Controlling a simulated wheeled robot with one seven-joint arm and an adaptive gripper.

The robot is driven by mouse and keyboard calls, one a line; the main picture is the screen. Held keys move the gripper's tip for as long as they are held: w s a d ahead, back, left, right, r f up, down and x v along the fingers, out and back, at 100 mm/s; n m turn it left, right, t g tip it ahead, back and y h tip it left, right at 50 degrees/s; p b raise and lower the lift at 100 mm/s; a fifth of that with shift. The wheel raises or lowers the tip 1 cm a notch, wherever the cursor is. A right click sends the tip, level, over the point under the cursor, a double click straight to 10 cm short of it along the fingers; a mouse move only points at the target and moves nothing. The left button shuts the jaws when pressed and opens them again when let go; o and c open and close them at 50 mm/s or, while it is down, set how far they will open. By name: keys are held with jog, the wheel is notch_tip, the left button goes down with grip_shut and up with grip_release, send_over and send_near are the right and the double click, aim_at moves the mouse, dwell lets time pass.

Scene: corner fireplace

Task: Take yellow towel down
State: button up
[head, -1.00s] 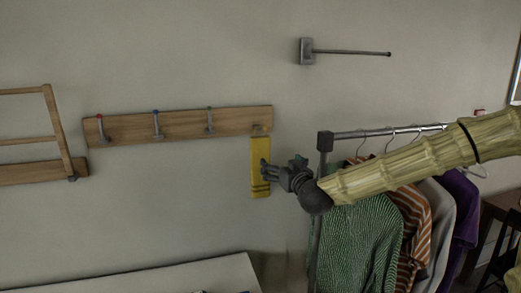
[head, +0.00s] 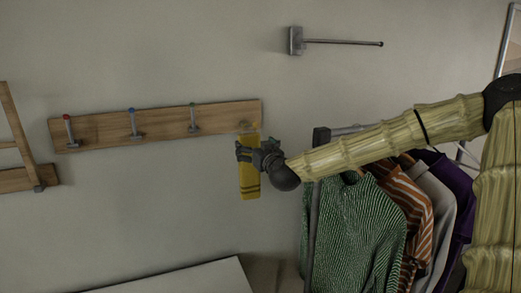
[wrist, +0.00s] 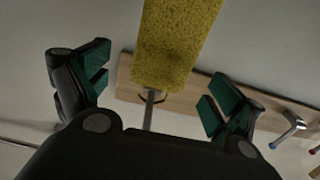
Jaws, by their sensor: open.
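The yellow towel (head: 250,187) hangs against the wall from the right end of a wooden hook rack (head: 165,123). Dark stripes cross its lower part. My gripper (head: 243,150) is in front of the towel's upper part and hides some of it. In the wrist view the towel (wrist: 175,45) lies between the spread green-tipped fingers of my gripper (wrist: 156,80), with a gap on each side. A metal hook (wrist: 149,108) and a small dark loop show at the towel's end near the rack (wrist: 190,99).
A clothes rail with a green garment (head: 352,232) and several others stands right of the towel, below my arm. A metal wall bar (head: 340,42) is above. A wooden frame (head: 20,150) is at far left. A white surface (head: 190,278) lies below.

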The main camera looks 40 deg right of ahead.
aim_at(251, 143)
jog(key=shift+w+r, duration=0.15)
jog(key=shift+w, duration=0.15)
jog(key=shift+a+p+x, duration=0.25)
jog(key=shift+p+x, duration=0.25)
jog(key=shift+x, duration=0.5)
jog(key=shift+w+d+p, duration=0.3)
jog(key=shift+w+d, duration=0.35)
jog(key=shift+w, duration=0.6)
jog(key=shift+a, duration=0.15)
jog(key=shift+a, duration=0.1)
